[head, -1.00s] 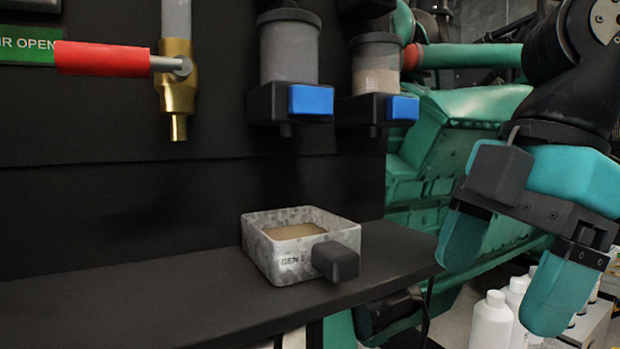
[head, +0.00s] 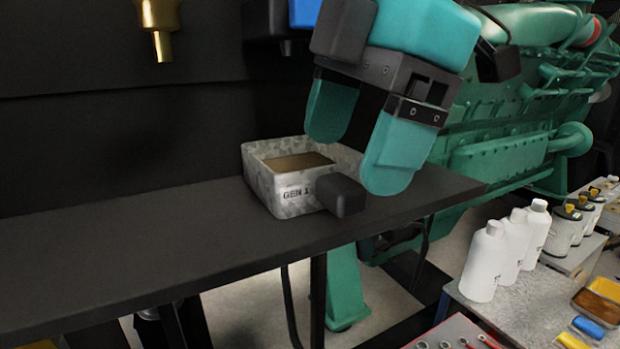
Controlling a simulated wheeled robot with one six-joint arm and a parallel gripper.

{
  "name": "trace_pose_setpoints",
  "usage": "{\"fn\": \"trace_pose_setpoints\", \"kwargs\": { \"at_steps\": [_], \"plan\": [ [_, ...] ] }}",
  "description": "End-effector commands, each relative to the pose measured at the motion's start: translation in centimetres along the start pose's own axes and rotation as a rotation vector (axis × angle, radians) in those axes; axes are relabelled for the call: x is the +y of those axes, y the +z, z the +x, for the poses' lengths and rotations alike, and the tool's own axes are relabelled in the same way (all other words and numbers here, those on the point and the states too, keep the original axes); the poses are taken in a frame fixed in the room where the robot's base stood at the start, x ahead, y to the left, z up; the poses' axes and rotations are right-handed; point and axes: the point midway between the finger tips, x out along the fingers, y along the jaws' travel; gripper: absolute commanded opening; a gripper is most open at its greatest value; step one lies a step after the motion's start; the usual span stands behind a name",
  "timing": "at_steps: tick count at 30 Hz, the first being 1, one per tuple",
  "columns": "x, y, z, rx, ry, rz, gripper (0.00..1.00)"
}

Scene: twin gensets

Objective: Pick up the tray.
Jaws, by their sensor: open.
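The tray (head: 262,187) is a square galvanized metal box marked "GEN 1", with brown content inside. It sits on the dark shelf (head: 150,240). Its black block handle (head: 341,194) sticks out from the front right side. My gripper (head: 360,160) has teal fingers, open and empty, pointing down. The left finger appears above the tray's back right part, and the right finger appears just right of the handle. The fingers hide part of the tray's right side. I cannot tell whether a finger touches the handle.
A brass valve outlet (head: 160,30) hangs at the upper left. A blue-fronted housing (head: 305,12) is partly hidden behind my gripper. A green engine (head: 500,130) stands at the back right. White bottles (head: 484,262) stand on a bench at lower right. The shelf's left part is clear.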

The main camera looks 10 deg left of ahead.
Motion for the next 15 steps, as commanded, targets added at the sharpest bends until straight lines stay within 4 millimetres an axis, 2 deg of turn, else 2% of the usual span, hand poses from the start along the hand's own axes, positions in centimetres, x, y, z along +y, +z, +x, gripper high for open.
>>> {"fn": "trace_pose_setpoints", "kwargs": {
  "at_steps": [1, 3, 6, 9, 15],
  "plan": [
    [-0.1, 0.1, 1.3, 0.0, -0.003, 0.0, 0.8],
    [-0.2, 0.1, 2.6, -0.001, -0.003, 0.0, 0.8],
    [-0.2, 0.1, 3.8, 0.0, -0.003, 0.001, 0.8],
    [-0.1, 0.1, 4.4, 0.0, -0.001, 0.0, 0.8],
    [-0.1, 0.1, 4.5, 0.0, 0.0, 0.0, 0.8]
  ]
}}
